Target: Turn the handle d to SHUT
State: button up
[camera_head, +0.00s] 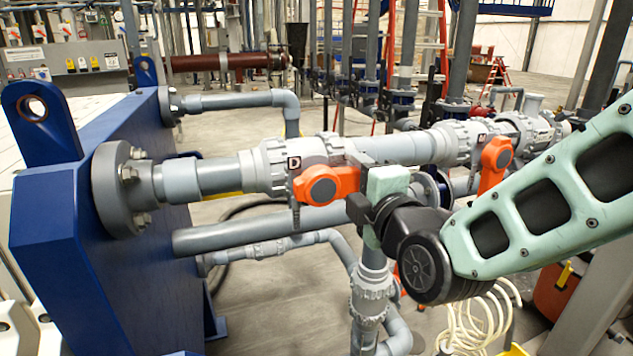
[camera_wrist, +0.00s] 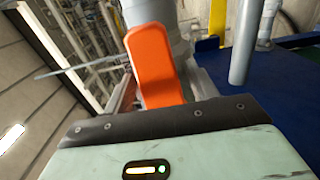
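The orange handle d (camera_head: 325,184) sits on the grey valve marked D, on the pipe leaving the blue plate. It lies roughly along the pipe, its free end toward the right. My gripper (camera_head: 358,210) is at that free end, coming from the right. In the wrist view the handle (camera_wrist: 155,62) stands upright in front of my gripper (camera_wrist: 160,98), its near end between two grey fingers. The fingers look spread, with a small gap on the left side; contact on the right cannot be told. My wrist hides part of the pipe behind.
A second orange handle (camera_head: 496,153) is on a valve farther right along the same pipe. The blue press plate (camera_head: 110,235) with a flange stands to the left. A lower grey pipe (camera_head: 255,228) runs beneath the valve. Coiled cream hose (camera_head: 470,325) hangs below my arm.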

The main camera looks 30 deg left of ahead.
jog(key=c, duration=0.9)
jog(key=shift+f+m+b, duration=0.45)
jog(key=shift+m+b, duration=0.05)
jog(key=shift+b, duration=0.25)
jog(key=m+b, duration=0.1)
jog(key=f+m+b, duration=0.1)
jog(key=shift+s+a+f+m+b, duration=0.1)
jog(key=shift+s+f+m+b, duration=0.15)
jog(key=shift+m+b, duration=0.15)
jog(key=s+a+f+m+b, duration=0.1)
jog(key=m+b, duration=0.3)
jog(key=m, duration=0.1)
jog(key=s+a+f+m+b, duration=0.1)
jog(key=s+m+b, duration=0.1)
jog(key=m+b, duration=0.2)
jog(key=s+a+f+m+b, duration=0.1)
jog(key=a+m+b, duration=0.1)
jog(key=m+b, duration=0.2)
jog(key=shift+s+f+m, duration=0.4)
jog(key=shift+m, duration=0.7)
jog(key=o, duration=1.2)
jog(key=shift+a+r, duration=0.1)
jog(key=shift+a, duration=0.05)
jog(key=shift+c, duration=0.2)
jog(key=shift+w, duration=0.1)
